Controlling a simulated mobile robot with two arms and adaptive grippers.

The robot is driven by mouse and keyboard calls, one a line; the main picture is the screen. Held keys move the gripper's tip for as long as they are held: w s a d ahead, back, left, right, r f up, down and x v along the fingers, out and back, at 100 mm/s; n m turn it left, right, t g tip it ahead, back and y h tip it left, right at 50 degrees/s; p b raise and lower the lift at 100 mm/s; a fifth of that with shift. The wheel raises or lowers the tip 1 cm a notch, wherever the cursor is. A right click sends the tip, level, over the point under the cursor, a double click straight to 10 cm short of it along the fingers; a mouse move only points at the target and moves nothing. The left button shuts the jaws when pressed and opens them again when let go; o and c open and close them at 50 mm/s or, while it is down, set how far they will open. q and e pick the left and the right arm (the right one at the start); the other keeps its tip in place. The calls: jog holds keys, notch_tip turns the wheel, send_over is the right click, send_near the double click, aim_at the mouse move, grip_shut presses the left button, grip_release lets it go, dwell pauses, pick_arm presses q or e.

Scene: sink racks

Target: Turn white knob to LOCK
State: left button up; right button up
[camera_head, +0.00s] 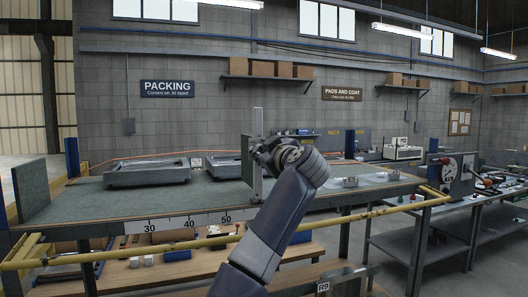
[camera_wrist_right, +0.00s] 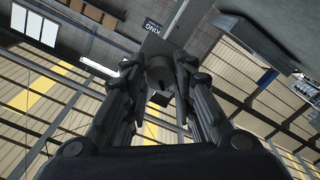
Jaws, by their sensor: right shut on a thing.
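My right gripper (camera_head: 258,158) is at an upright panel with a metal post (camera_head: 257,125) on the workbench; its arm hides much of that spot. In the right wrist view the two fingers of the gripper (camera_wrist_right: 162,85) close around a rounded knob (camera_wrist_right: 160,68). The knob looks dark grey in shadow, so its white colour cannot be confirmed. It sits in front of a grey plate (camera_wrist_right: 161,45). No LOCK mark can be read, and the knob's turn angle cannot be told. My left gripper is not in view.
Grey metal trays (camera_head: 147,173) lie on the green bench top (camera_head: 130,205) to the left. A yellow rail (camera_head: 150,250) runs along the bench front. Small metal parts (camera_head: 350,182) lie right of my arm. A second table (camera_head: 425,243) stands at the right.

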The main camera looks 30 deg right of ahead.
jog(key=shift+f+b, duration=0.15)
jog(key=shift+b, duration=0.2)
jog(key=m+b, duration=0.4)
jog(key=m, duration=0.2)
jog(key=shift+m, duration=0.4)
jog(key=m, duration=0.3)
jog(key=shift+m, duration=0.3)
jog(key=m, duration=0.3)
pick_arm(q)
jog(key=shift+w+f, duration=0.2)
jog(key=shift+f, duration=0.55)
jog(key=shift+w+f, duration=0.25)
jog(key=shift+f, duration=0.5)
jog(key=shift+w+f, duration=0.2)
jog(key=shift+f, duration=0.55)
pick_arm(e)
jog(key=shift+m, duration=2.2)
